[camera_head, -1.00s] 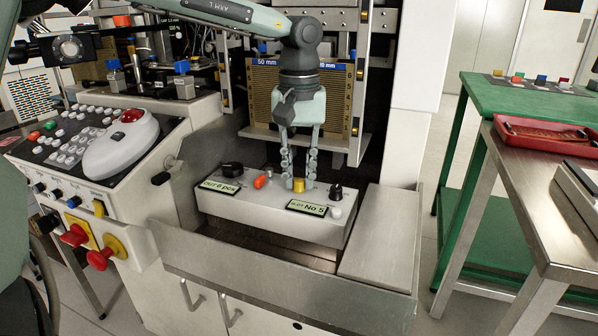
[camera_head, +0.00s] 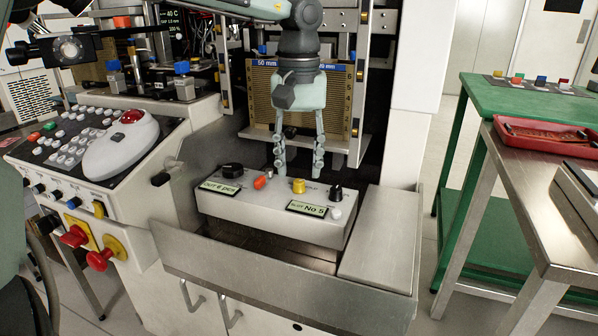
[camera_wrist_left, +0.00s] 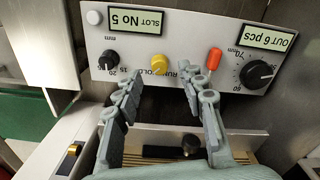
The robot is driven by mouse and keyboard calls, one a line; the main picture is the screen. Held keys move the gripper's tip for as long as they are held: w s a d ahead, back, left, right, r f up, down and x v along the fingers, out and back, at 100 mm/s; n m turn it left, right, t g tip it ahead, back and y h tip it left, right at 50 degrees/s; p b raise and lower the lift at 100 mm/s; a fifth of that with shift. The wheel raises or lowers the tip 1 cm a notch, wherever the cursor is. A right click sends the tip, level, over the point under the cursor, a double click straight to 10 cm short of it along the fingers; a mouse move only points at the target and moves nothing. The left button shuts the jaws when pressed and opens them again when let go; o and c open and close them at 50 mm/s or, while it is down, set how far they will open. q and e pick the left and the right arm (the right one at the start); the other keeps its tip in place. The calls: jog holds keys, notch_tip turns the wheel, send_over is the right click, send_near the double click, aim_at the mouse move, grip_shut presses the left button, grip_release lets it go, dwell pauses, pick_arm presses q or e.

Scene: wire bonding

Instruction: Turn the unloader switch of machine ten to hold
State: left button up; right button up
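The white control box (camera_head: 255,207) of the machine stands in a metal tray. On its top is a yellow knob (camera_head: 299,186), also in the left wrist view (camera_wrist_left: 159,63), upside down, beside small lettering that seems to read RUN and HOLD. An orange-red lever (camera_head: 260,182) and a small grey metal part stand left of the knob in the head view. My left gripper (camera_head: 299,172) is open and empty, pointing down just above and behind the knob. It also shows in the left wrist view (camera_wrist_left: 163,88). The knob's exact pointing is too small to tell. My right gripper is not in view.
The box also has a large black knob (camera_head: 232,170), a small black knob (camera_head: 336,192), a white button (camera_head: 335,213), and displays reading OUT 6 pcs (camera_head: 219,187) and SLOT No 5 (camera_head: 306,208). A gold slotted magazine (camera_head: 260,100) rises behind. A keypad console (camera_head: 75,140) is at left.

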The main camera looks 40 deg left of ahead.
aim_at(299, 181)
pick_arm(q)
notch_tip(299, 181, up, 9)
jog(key=shift+r, duration=0.2)
dwell(0.6)
